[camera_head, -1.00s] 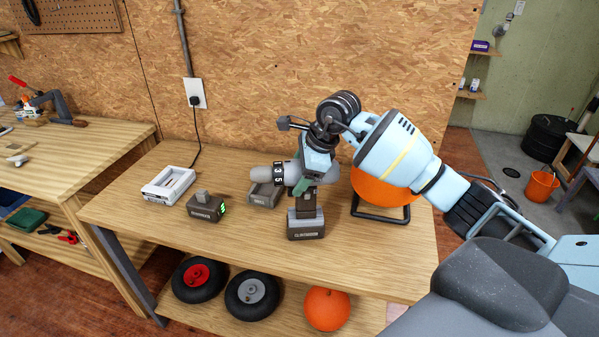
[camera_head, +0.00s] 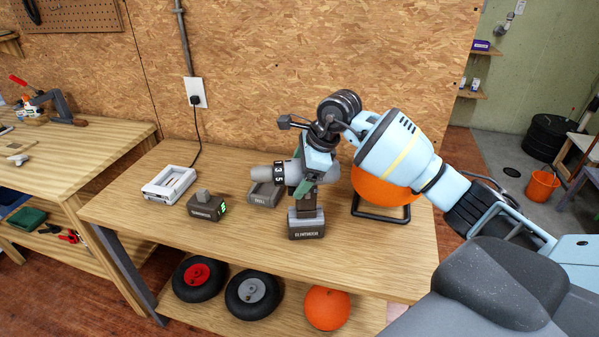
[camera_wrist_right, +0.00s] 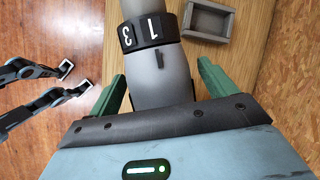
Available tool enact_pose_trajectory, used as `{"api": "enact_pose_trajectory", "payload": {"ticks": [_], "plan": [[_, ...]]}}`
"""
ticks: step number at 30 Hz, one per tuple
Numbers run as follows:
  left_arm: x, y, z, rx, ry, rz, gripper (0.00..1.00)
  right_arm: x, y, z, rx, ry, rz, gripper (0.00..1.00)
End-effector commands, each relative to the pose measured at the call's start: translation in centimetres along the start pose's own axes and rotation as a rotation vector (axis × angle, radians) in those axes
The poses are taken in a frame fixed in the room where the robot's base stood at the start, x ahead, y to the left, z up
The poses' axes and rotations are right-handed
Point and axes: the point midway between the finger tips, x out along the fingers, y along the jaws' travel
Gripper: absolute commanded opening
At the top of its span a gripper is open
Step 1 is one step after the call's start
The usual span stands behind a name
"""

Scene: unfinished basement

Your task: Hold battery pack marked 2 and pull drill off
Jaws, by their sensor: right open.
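The drill (camera_head: 267,173) stands upright on the bench, its grey body lying sideways with a black numbered collar. A dark grey battery pack (camera_head: 306,227) is at the foot of its handle; no 2 is readable on it. Another dark pack (camera_head: 204,208) lies to the left with a lit green digit that I cannot read surely. My right gripper (camera_head: 303,186) is at the drill from above. In the right wrist view its green fingers (camera_wrist_right: 160,88) are apart, either side of the grey drill body (camera_wrist_right: 158,78). They partly hide the handle in the head view.
A white charger (camera_head: 168,184) and a grey open tray (camera_head: 262,197) stand on the bench (camera_head: 170,228). An orange ball (camera_head: 382,187) in a black stand is close right of the drill. Bare bench lies in front. Wheels and another orange ball rest on the lower shelf.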

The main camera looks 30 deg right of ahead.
Motion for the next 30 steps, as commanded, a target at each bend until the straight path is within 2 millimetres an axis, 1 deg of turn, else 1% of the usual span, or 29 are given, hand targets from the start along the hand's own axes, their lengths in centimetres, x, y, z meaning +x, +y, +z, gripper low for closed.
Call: {"api": "enact_pose_trajectory", "payload": {"ticks": [4, 9, 15, 20, 30], "plan": [[0.0, 0.0, 0.0, 0.0, -0.001, 0.0, 0.36, -1.4, -0.1, 0.0, 0.0, -0.001, -0.003, 0.84], [0.0, 0.0, 0.2, -0.001, -0.003, 0.0, 0.36, -4.2, -0.1, 0.0, -0.001, 0.0, -0.005, 0.84], [0.1, 0.0, 0.3, -0.001, -0.004, 0.001, 0.36, -6.8, -0.1, 0.0, 0.0, 0.0, -0.002, 0.84], [0.1, 0.1, 0.3, -0.001, -0.005, 0.001, 0.36, -7.7, 0.0, 0.0, -0.001, 0.0, -0.001, 0.84], [0.1, 0.1, 0.2, -0.003, -0.004, 0.001, 0.36, -7.7, 0.0, 0.0, 0.0, 0.0, -0.001, 0.84]]}}
